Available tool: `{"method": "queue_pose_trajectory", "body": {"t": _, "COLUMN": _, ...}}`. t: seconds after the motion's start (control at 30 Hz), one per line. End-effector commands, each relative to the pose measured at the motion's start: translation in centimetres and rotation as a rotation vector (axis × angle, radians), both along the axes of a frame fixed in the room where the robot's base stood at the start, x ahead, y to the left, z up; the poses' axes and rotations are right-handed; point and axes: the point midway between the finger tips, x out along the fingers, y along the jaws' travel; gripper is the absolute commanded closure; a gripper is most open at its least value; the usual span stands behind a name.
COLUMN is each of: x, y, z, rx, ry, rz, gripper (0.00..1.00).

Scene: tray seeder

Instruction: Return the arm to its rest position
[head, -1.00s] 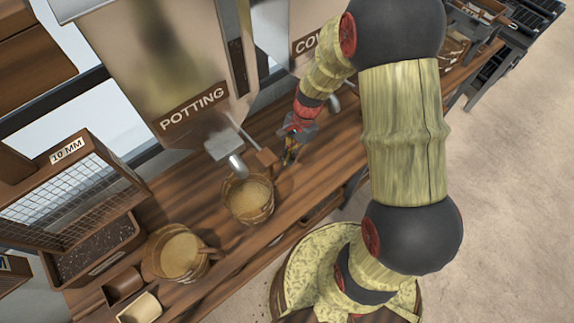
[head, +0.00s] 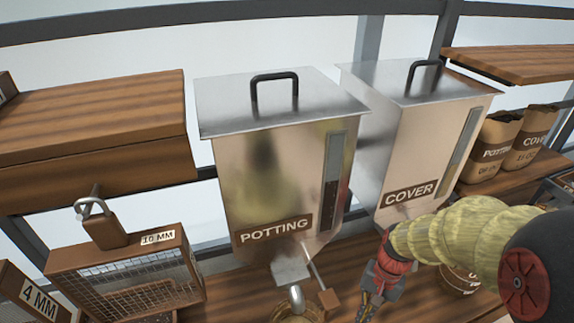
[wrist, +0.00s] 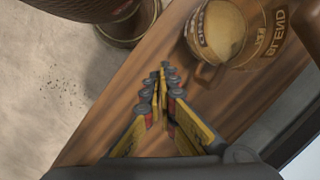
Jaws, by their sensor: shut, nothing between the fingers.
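My gripper (head: 372,293) shows at the lower right of the head view, in front of the COVER hopper (head: 408,150) and right of the POTTING hopper's spout. My arm reaches it from the right edge. In the wrist view my gripper's fingers (wrist: 164,82) come together at their tips with nothing between them, above the wooden bench (wrist: 160,50). The fingers point toward the bench and are apart from the tub (wrist: 222,32) of tan material at the upper right.
The POTTING hopper (head: 268,170) stands left of my gripper. A 10 MM sieve (head: 125,275) is at the lower left. Paper sacks (head: 495,150) stand on the right. A round container (wrist: 118,20) stands beside the bench, over pale floor with dark specks.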

Motion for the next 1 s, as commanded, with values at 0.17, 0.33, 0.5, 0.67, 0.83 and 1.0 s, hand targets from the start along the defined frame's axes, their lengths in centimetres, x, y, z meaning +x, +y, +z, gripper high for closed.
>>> {"method": "queue_pose_trajectory", "body": {"t": 0.17, "x": -1.6, "y": -0.2, "z": 4.9, "rx": -0.049, "ry": -0.138, "rz": 0.197, "gripper": 1.00}}
{"method": "queue_pose_trajectory", "body": {"t": 0.33, "x": -3.8, "y": -0.2, "z": 9.2, "rx": -0.120, "ry": -0.285, "rz": 0.354, "gripper": 1.00}}
{"method": "queue_pose_trajectory", "body": {"t": 0.5, "x": -5.9, "y": 0.0, "z": 12.8, "rx": -0.192, "ry": -0.443, "rz": 0.438, "gripper": 1.00}}
{"method": "queue_pose_trajectory", "body": {"t": 0.67, "x": -7.0, "y": 0.5, "z": 15.6, "rx": -0.237, "ry": -0.582, "rz": 0.460, "gripper": 1.00}}
{"method": "queue_pose_trajectory", "body": {"t": 0.83, "x": -7.3, "y": 1.0, "z": 17.4, "rx": -0.252, "ry": -0.667, "rz": 0.468, "gripper": 1.00}}
{"method": "queue_pose_trajectory", "body": {"t": 1.0, "x": -7.3, "y": 1.2, "z": 17.4, "rx": -0.250, "ry": -0.673, "rz": 0.474, "gripper": 1.00}}
